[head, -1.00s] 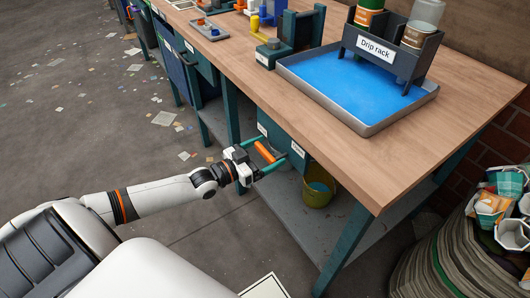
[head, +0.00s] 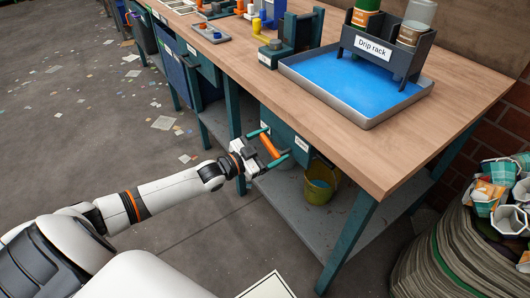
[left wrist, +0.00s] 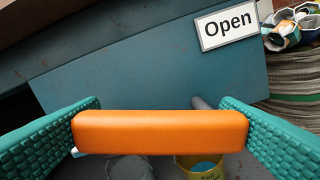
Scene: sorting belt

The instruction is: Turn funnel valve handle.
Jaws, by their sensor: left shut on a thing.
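The orange valve handle (head: 269,146) is a short rounded bar in front of the teal box (head: 285,128) under the bench. My left gripper (head: 269,147) is shut on the handle lengthwise, one teal finger at each end. In the left wrist view the handle (left wrist: 160,132) lies level between the ridged pads, which meet its ends. Behind it is the teal panel (left wrist: 130,70) with a white "Open" label (left wrist: 226,25). A grey stub shows behind the handle's right part; the rest of the mount is hidden. My right gripper is not in view.
A yellow bucket (head: 318,191) with blue inside stands on the lower grey shelf (head: 290,215). The bench top (head: 370,150) overhangs the box, and a teal leg (head: 345,245) stands to the right. The floor on the left is open, with paper scraps.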

